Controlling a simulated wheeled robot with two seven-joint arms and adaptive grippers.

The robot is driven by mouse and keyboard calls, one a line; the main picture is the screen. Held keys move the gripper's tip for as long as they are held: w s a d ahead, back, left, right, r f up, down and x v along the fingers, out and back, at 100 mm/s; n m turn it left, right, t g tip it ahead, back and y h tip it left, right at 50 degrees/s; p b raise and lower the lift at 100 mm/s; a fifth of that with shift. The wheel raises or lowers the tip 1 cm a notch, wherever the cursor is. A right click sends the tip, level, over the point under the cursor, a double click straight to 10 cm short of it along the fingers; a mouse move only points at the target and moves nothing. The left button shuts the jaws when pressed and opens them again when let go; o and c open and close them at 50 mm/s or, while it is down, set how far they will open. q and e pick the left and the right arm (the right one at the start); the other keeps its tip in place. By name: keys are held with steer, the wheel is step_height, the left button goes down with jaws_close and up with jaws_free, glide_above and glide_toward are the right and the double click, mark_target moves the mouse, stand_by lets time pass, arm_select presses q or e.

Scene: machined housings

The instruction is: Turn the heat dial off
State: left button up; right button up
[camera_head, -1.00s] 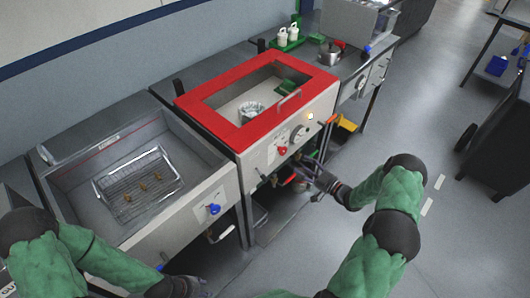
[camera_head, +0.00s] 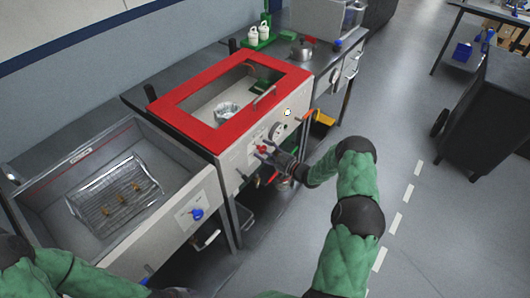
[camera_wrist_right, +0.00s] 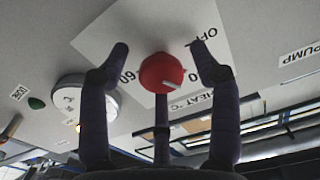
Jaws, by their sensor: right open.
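The red heat dial (camera_wrist_right: 161,73) sits on a white label plate with "OFF", "60" and "HEAT °C" in the right wrist view. Its white mark points to the lower right, toward a partly covered number. My right gripper (camera_wrist_right: 160,68) is open, with fingers to the left and right of the dial and another below it. I see no clear contact. In the head view the dial (camera_head: 262,150) shows small on the front of the red-topped bath (camera_head: 232,140), with my right gripper (camera_head: 268,160) close to it. Only a dark piece of my left gripper (camera_head: 175,293) shows at the bottom edge; its fingers are unclear.
A round white gauge (camera_wrist_right: 86,98) and a green button (camera_wrist_right: 37,103) lie left of the dial in the wrist view. A sink-like tank (camera_head: 165,215) with a wire basket stands left of the bath.

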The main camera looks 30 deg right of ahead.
steer(key=c, duration=1.1)
steer(key=shift+f+n+b, duration=0.15)
steer(key=shift+n+b, duration=0.55)
steer(key=n+b, duration=0.3)
steer(key=n, duration=0.1)
steer(key=shift+f+b, duration=0.1)
steer(key=shift+b, duration=0.2)
steer(key=n+b, duration=0.3)
steer(key=n, duration=0.1)
steer(key=shift+b, duration=0.3)
steer(key=shift+n+b, duration=0.85)
steer(key=shift+n, duration=0.45)
steer(key=shift+c, duration=0.2)
steer(key=shift+d+r, duration=0.1)
steer(key=shift+r, duration=0.1)
